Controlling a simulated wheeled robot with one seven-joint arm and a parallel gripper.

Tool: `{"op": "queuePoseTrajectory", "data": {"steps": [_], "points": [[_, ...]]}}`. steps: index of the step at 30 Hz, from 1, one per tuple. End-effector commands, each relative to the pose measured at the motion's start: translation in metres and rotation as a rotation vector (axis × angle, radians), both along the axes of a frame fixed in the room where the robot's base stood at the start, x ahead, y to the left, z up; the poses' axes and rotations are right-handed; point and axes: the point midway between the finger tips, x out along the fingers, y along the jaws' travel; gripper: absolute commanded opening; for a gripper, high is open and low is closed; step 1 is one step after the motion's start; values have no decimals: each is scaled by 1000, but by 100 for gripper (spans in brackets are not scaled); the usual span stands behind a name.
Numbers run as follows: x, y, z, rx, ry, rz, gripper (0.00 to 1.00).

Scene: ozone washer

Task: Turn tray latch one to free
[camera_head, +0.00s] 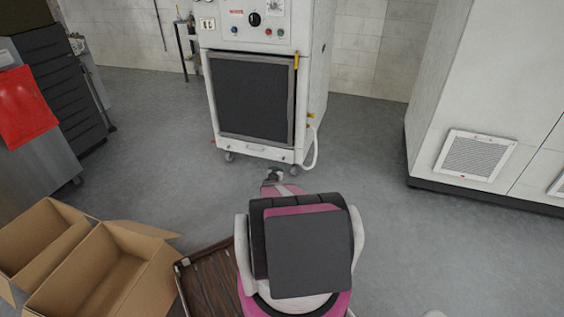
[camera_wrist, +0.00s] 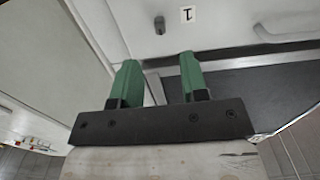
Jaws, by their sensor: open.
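A small dark knob-like latch (camera_wrist: 159,25) sits on a pale panel beside a label (camera_wrist: 187,14) that looks like a 1, in the wrist view. I take it for tray latch one; its exact turn is hard to tell. In the head view, the white washer (camera_head: 322,75) has a low tray front (camera_head: 240,148) with a handle, below its dark window. My gripper (camera_wrist: 156,64) is open and empty, its two green fingers pointing toward the latch but apart from it. In the head view my gripper (camera_head: 273,174) is small, in front of and below the tray front.
A metal handle (camera_wrist: 285,28) is right of the label in the wrist view. A yellow door handle (camera_head: 297,61) and a pale hose (camera_head: 312,150) are on the washer's right. Open cardboard boxes (camera_head: 100,270) stand at lower left. Grey floor is clear around the washer's front.

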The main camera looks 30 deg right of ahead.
Motion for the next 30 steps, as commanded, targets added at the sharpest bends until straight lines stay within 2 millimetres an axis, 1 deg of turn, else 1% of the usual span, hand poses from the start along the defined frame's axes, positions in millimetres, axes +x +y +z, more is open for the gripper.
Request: {"op": "queuePoseTrajectory", "data": {"steps": [1,9,12,17,25,26,27,28,29,30], "points": [[7,-7,-1,-1,-1,0,40],[38,-44,-2,1,-1,0,40],[48,-55,-1,1,-1,0,40],[56,-64,0,1,0,1,40],[56,-65,0,1,1,1,40],[56,-65,0,1,1,1,31],[56,-65,0,1,1,1,18],[56,-65,0,1,1,1,8],[56,-65,0,1,1,1,0],[56,-65,0,1,1,1,0]]}}
